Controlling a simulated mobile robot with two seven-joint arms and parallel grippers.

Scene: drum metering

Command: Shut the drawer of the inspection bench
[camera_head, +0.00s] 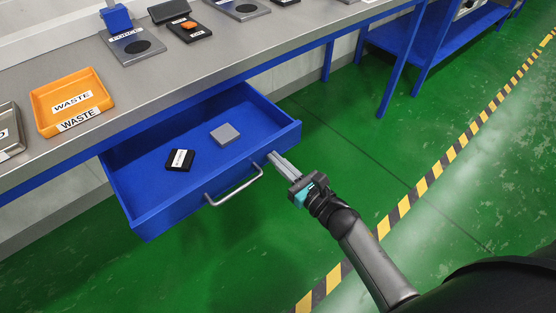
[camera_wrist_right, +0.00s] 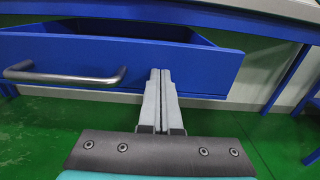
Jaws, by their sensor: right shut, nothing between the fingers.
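The blue drawer (camera_head: 150,217) of the inspection bench (camera_head: 200,80) is pulled out in the head view. It holds a grey square block (camera_head: 225,133) and a small black box (camera_head: 180,160) with a white label. A metal bar handle (camera_head: 236,190) is on its front, and also shows in the right wrist view (camera_wrist_right: 70,78). My right gripper (camera_head: 271,156) is shut and empty, its fingertips at the drawer front, to the right of the handle. In the right wrist view the fingertips (camera_wrist_right: 161,72) overlap the front panel (camera_wrist_right: 205,70); contact is not certain. My left gripper is not in view.
An orange waste tray (camera_head: 40,108), a metal tray (camera_head: 8,130) at the left edge and several dark plates stand on the bench top. Blue bench legs (camera_head: 400,65) stand at the back right. The green floor (camera_head: 330,130) right of the drawer is clear.

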